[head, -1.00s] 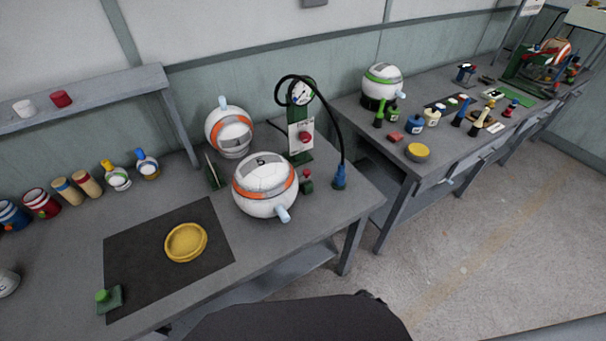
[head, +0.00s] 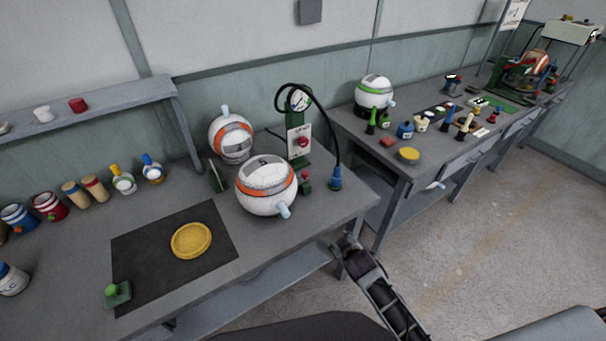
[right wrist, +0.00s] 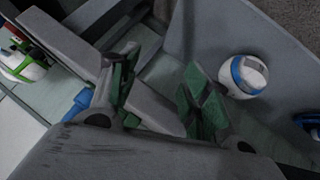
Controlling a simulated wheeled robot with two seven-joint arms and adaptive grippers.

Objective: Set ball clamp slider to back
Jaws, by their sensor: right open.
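A white ball with an orange band (head: 266,186) sits near the right end of the near table. A small green plate (head: 216,177) stands upright at its left, and a small green piece with a red knob (head: 306,181) stands at its right. I cannot tell which part is the clamp slider. Behind is a green press stand (head: 300,150) with a gauge and red button. My right gripper (head: 347,243) is low beside the table's front right edge, apart from the ball. In the right wrist view its green-padded fingers (right wrist: 165,92) are spread and empty. My left gripper is not seen.
A second orange-banded ball (head: 231,137) stands behind. A black hose (head: 331,125) loops down to a blue nozzle (head: 335,180). A yellow dish (head: 191,240) lies on a dark mat (head: 140,262). A second table (head: 430,160) with several small items stands at the right.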

